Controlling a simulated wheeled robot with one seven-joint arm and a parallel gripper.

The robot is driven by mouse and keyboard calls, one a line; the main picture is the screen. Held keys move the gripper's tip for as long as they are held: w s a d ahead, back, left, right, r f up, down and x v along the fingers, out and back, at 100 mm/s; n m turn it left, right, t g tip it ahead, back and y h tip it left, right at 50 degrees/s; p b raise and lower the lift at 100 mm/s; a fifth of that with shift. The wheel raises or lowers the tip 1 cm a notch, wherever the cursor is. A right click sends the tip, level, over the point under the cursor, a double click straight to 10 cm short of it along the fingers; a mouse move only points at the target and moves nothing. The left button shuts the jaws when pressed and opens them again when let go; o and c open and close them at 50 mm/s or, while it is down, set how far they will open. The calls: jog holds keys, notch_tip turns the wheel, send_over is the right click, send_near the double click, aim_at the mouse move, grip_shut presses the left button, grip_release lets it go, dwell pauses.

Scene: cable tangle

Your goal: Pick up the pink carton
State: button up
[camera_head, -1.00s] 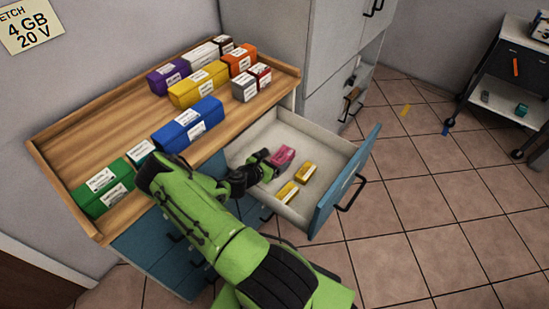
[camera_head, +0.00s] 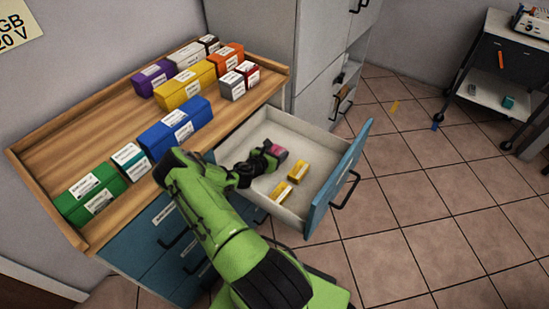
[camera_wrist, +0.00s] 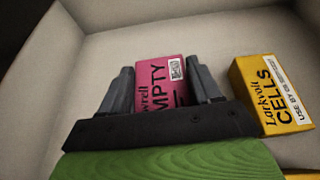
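The pink carton (camera_head: 279,152) lies in the open drawer, partly hidden by my gripper (camera_head: 267,156) in the head view. In the wrist view the pink carton (camera_wrist: 160,75) stands between the two dark fingers of my gripper (camera_wrist: 160,72), with "EMPTY" partly readable on its label. One finger is on each side, very close to it. I cannot tell whether the fingers press on the carton or are just around it. The carton's lower part is hidden by the gripper.
Two yellow cartons (camera_head: 298,172) lie in the drawer (camera_head: 318,148); one (camera_wrist: 272,95) is just right of my gripper in the wrist view. Drawer walls surround the gripper. Several coloured boxes stand on the wooden top (camera_head: 90,148) at left. The floor at right is mostly clear.

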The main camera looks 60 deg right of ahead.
jog(key=c, duration=0.4)
